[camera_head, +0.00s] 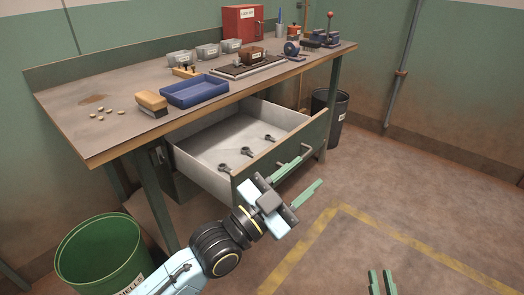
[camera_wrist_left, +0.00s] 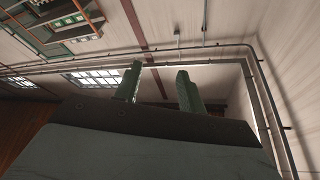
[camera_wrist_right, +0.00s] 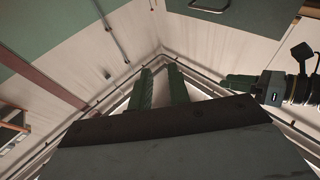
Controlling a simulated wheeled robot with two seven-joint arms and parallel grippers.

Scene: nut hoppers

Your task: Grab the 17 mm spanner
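Three dark spanners lie apart on the pale floor of the open drawer (camera_head: 205,150): a left one (camera_head: 222,167), a middle one (camera_head: 247,152) and a right one (camera_head: 270,138). Their sizes cannot be read, so I cannot tell which is the 17 mm one. My left gripper (camera_head: 311,170) is open and empty, in front of the drawer front in the head view; its parted fingers also show in the left wrist view (camera_wrist_left: 158,76). My right gripper (camera_head: 380,273) is open and empty low at the bottom edge, far from the drawer; its fingers show in the right wrist view (camera_wrist_right: 160,70).
The workbench (camera_head: 120,85) above the drawer carries a blue tray (camera_head: 194,91), a brush (camera_head: 151,102), several small bins and a red box (camera_head: 242,22). A green bin (camera_head: 100,255) stands at lower left, a dark bin (camera_head: 328,110) behind. The floor at right is clear.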

